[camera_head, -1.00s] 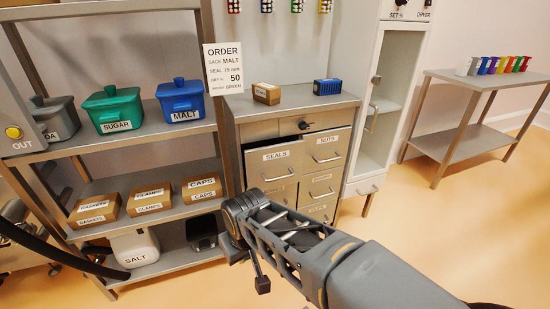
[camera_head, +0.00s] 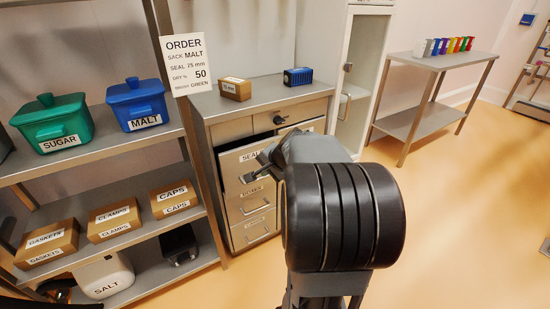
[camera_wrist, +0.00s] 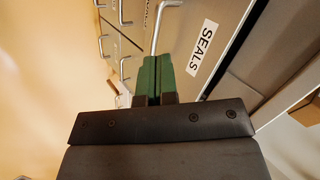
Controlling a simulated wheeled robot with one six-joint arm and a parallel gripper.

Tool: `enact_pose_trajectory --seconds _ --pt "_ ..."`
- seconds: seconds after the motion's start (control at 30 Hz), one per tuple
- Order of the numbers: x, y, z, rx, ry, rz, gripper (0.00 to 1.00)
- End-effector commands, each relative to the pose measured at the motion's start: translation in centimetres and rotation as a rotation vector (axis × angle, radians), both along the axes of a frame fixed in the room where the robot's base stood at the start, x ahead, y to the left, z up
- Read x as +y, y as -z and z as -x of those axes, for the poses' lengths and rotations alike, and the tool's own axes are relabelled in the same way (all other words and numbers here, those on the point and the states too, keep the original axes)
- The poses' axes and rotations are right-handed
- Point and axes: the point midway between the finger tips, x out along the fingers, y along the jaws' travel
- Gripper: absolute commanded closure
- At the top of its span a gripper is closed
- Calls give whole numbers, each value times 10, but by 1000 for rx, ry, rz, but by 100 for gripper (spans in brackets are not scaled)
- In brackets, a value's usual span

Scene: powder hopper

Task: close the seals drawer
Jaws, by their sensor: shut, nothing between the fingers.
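The seals drawer (camera_head: 235,162) is in the upper left of the metal drawer cabinet. Its front stands out from the drawers below it, so it is partly open. In the wrist view its front with the SEALS label (camera_wrist: 203,47) fills the right side, and its bar handle (camera_wrist: 158,25) shows just beyond the fingertips. My gripper (camera_wrist: 157,62) has its green fingers together and empty, close to the drawer front. I cannot tell if they touch it. In the head view my arm hides most of the gripper and the drawer's right part.
The cabinet top (camera_head: 265,97) holds a small brown box (camera_head: 235,89) and a blue box (camera_head: 298,77). The drawer right of the seals drawer is mostly hidden by my arm. Shelves with bins and cartons (camera_head: 114,220) stand left. Floor at right is clear.

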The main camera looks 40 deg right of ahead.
Motion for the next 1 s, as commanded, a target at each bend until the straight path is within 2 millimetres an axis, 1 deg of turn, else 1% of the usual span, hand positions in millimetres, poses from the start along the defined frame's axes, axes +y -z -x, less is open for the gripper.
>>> enact_pose_trajectory --seconds 0.03,0.1,0.2,0.3,0.47,0.7,0.83,1.0 --pt "-29 2 0 -28 99 -36 100" --pt "-59 1 0 -68 208 -77 100" --pt "-89 2 1 -108 311 -111 100" --pt "-102 7 -2 -126 358 -129 100" --pt "-107 25 -19 -130 368 -135 100" --pt "-111 56 -53 -130 365 -132 100" --pt "-113 71 -69 -130 366 -133 100" --pt "-116 68 -91 -131 363 -131 100"
